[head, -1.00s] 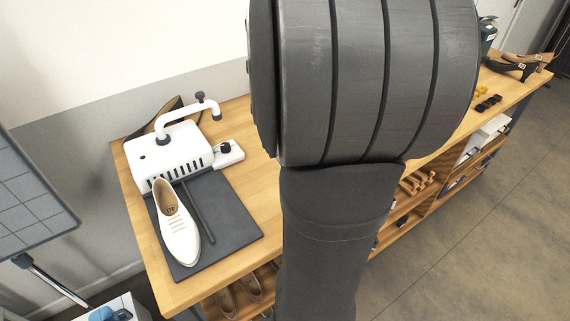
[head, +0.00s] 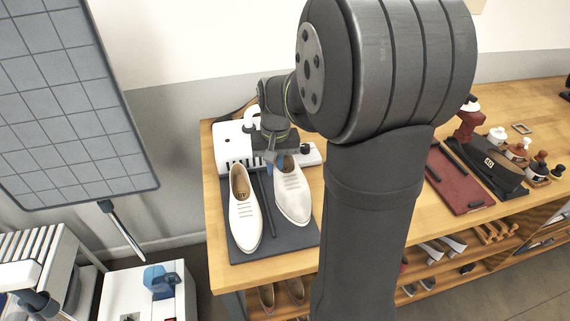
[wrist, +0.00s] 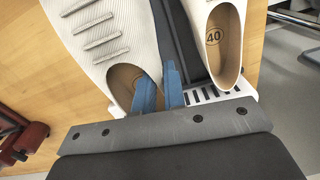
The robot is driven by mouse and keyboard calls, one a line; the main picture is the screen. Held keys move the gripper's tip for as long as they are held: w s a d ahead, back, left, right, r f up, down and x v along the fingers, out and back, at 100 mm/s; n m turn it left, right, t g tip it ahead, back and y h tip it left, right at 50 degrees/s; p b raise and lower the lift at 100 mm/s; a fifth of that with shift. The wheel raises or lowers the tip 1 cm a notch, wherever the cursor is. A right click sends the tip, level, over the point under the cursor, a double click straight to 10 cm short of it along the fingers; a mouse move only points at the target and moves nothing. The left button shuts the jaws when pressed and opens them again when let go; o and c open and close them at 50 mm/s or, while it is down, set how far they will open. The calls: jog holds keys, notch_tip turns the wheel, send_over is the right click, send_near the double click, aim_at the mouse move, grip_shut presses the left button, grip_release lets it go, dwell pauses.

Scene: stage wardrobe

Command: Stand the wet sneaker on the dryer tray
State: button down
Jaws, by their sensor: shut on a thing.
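My gripper (head: 276,163) is shut on the heel end of a greyish-white sneaker (head: 293,200), at the dryer's front. In the wrist view its blue fingers (wrist: 167,88) grip the rim of the sneaker's opening, and the ribbed upper (wrist: 98,38) points away. The sneaker is sole-down over the right half of the dark dryer tray (head: 283,240). I cannot tell whether its sole touches the tray. A second white shoe (head: 246,222), marked 40 inside, stands on the left half, beyond a dark divider bar (head: 267,212). My gripper partly hides the white dryer (head: 231,143).
The wooden bench (head: 218,220) runs right. A dark red mat (head: 455,178), a black shoe (head: 490,168) and small bottles lie there. A grid panel (head: 75,100) stands left, above a white machine (head: 150,295). Shoes sit on the shelves below.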

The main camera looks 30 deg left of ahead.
jog(key=shift+f, duration=3.35)
jog(key=shift+a, duration=0.1)
jog(key=shift+f, duration=0.35)
jog(key=c, duration=1.4)
grip_release()
jog(key=shift+c, duration=0.2)
notch_tip(320, 180, up, 17)
jog(key=shift+w+d+r, duration=0.2)
jog(key=shift+d, duration=0.05)
